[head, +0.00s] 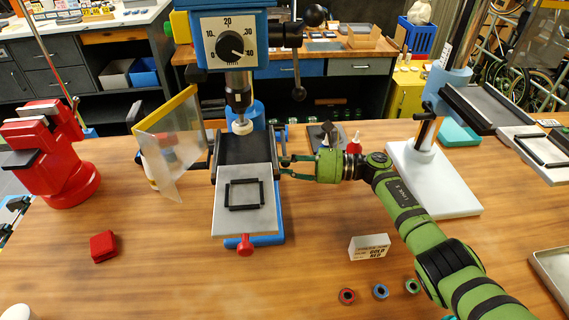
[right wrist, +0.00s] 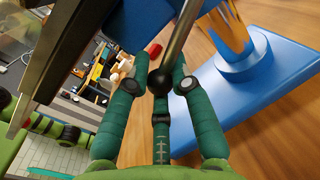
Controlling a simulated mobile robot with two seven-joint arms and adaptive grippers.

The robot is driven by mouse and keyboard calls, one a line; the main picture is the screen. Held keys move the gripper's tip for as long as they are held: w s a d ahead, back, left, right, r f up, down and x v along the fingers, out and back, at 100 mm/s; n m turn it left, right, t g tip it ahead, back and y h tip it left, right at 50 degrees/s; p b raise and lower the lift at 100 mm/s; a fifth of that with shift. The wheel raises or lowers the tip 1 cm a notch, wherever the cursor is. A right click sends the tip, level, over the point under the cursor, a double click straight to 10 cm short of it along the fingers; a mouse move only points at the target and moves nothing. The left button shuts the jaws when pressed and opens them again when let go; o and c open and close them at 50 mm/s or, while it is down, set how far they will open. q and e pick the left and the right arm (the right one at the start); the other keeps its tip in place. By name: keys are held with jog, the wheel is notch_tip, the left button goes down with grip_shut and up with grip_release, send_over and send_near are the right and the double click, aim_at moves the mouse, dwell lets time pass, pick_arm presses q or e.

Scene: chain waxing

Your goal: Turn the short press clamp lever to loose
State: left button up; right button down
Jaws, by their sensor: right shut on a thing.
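The press (head: 228,42) with a blue head and a dial stands at the centre of the bench in the head view. My right gripper (head: 286,168) reaches in from the right and is at the right side of the press's grey table. In the right wrist view, my right gripper (right wrist: 160,70) has its green fingers on both sides of the clamp lever (right wrist: 183,38), a metal rod ending in a dark ball knob, and is shut on it. In the head view the lever is too small to make out clearly. My left gripper is not in view.
A clear guard (head: 172,150) with a yellow edge stands left of the press. A red vise (head: 62,165) is at the far left. A second stand with a white base (head: 432,180) is at the right. A small white box (head: 369,246) and several coloured rings lie in front.

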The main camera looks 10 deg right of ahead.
aim_at(285, 153)
jog(key=shift+r+m+b, duration=0.15)
jog(key=shift+m+b, duration=0.35)
jog(key=shift+b, duration=0.6)
jog(key=shift+s+r+m, duration=0.2)
jog(key=shift+r+m, duration=0.2)
jog(key=shift+r, duration=0.25)
jog(key=shift+s+r+m+h+p, duration=0.1)
jog(key=shift+r+m+h+p, duration=0.2)
jog(key=shift+r+m+p, duration=0.3)
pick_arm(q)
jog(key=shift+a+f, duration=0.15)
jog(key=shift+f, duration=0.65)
pick_arm(e)
jog(key=shift+r+m, duration=0.4)
jog(key=shift+r, duration=0.05)
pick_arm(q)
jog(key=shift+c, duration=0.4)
